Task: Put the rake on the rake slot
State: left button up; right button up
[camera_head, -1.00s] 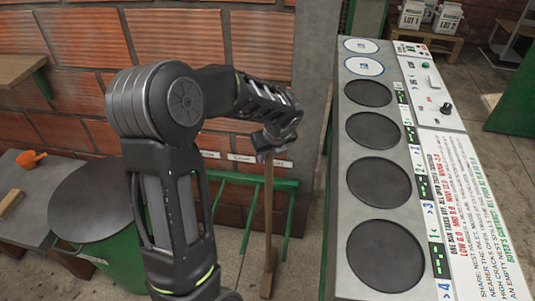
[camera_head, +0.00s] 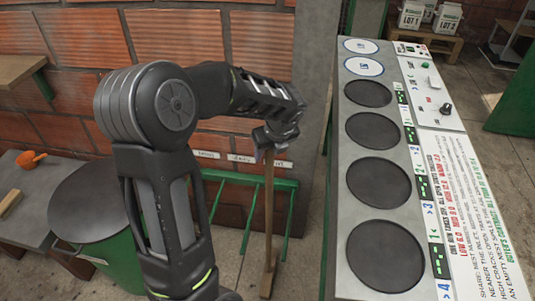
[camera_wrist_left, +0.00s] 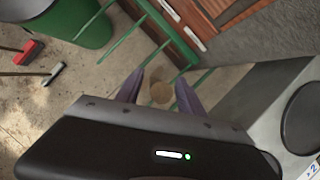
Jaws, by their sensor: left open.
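The rake (camera_head: 268,215) is a wooden pole standing nearly upright, with a wooden head at floor level, in front of the green rack. My left gripper (camera_head: 265,153) is at the top of the pole, pointing down. In the left wrist view its two fingers stand apart on either side of the pole's round end (camera_wrist_left: 161,92), with gaps visible. The green rack (camera_head: 240,181) on the brick wall has several prongs below white labels, too small to read. It also shows in the left wrist view (camera_wrist_left: 185,50). My right gripper is out of view.
A long counter (camera_head: 345,200) with dark round plates stands close on the right. A green bin (camera_head: 120,255) with a dark round top and a grey table (camera_head: 35,205) are at the left. A red-headed tool (camera_wrist_left: 28,52) lies on the floor in the wrist view.

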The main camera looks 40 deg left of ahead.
pick_arm(q)
jog(key=v, duration=1)
jog(key=shift+f, duration=0.15)
